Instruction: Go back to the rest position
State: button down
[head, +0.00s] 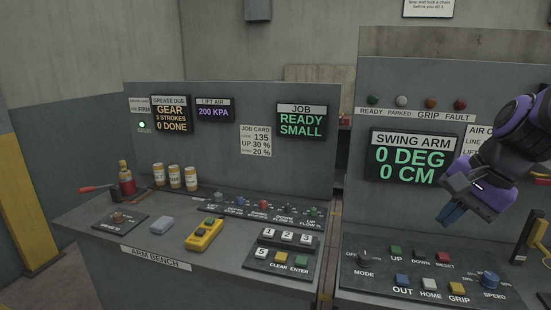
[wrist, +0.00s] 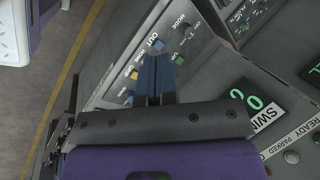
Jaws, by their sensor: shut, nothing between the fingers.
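My gripper (head: 451,214) is shut and empty in the head view, at the right, in front of the swing arm panel and above its button desk. Its blue fingers also show in the wrist view (wrist: 155,80), pressed together and pointing up the picture toward the row of buttons. The swing arm display (head: 413,157) reads 0 DEG and 0 CM. On the desk below it are the blue OUT button (head: 402,280), the white HOME button (head: 430,284) and the yellow GRIP button (head: 459,288). The gripper is apart from the buttons in the head view.
The arm bench (head: 170,265) stands at the left with a yellow pendant (head: 204,234), several small cans and a red-handled grease pump (head: 126,182). The JOB display (head: 302,121) reads READY SMALL. A narrow gap separates the two consoles. Free floor shows at the wrist view's left.

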jog(key=s+r+n+t+h, duration=0.2)
jog(key=s+r+n, duration=0.3)
jog(key=s+n, duration=0.5)
jog(key=shift+s+d+r+h, duration=0.4)
jog(key=shift+s+h, duration=0.15)
jog(key=shift+h, duration=0.25)
jog(key=c, duration=1.8)
grip_release()
jog(key=shift+c, duration=0.2)
